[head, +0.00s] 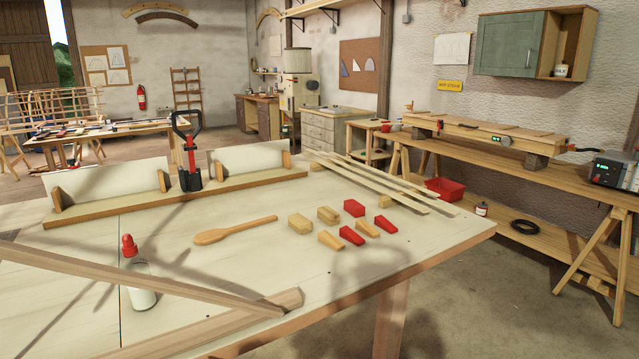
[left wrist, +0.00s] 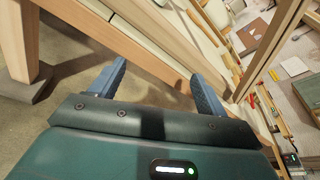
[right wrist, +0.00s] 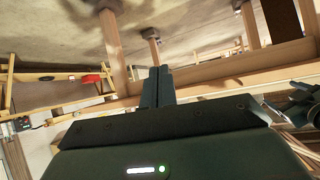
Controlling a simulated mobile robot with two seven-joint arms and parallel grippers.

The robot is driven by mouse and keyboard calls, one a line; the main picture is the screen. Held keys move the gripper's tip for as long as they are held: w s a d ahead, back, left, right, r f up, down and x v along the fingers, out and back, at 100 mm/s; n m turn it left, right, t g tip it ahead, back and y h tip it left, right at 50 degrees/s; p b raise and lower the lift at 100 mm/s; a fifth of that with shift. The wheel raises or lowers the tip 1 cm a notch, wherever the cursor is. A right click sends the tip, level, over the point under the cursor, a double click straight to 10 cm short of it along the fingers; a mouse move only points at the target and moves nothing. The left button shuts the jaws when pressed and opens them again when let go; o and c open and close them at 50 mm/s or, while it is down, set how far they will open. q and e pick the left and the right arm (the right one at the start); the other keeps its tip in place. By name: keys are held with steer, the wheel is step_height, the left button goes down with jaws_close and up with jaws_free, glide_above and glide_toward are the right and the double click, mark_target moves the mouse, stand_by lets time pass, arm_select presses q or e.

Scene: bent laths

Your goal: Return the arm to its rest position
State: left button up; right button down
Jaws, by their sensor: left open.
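My right gripper (right wrist: 159,72) shows only in the right wrist view. Its two dark fingers are together, with nothing visible between them, in front of a wooden beam. Neither arm shows in the head view. There the pale workbench (head: 400,255) fills the foreground, and two wooden laths (head: 150,278) meet at its front edge.
On the bench lie a wooden mallet-like spoon (head: 235,230), several red and tan wedges (head: 351,235), a glue bottle (head: 140,285) and thin laths (head: 385,180). Floor is open at right.

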arm_select(q)
steer(key=s+d+f+n+g+h, duration=0.1)
steer(key=s+d+f+n+h, duration=0.3)
steer(key=s+n, duration=0.3)
steer(key=s+d+f+n+g+h, duration=0.2)
steer(key=s+d+f+n+h, duration=0.3)
steer(key=n, duration=1)
step_height(320, 180, down, 3)
steer(key=shift+s+d+r+n, duration=0.2)
steer(key=shift+s+d+n, duration=0.1)
steer(key=shift+s+d, duration=0.95)
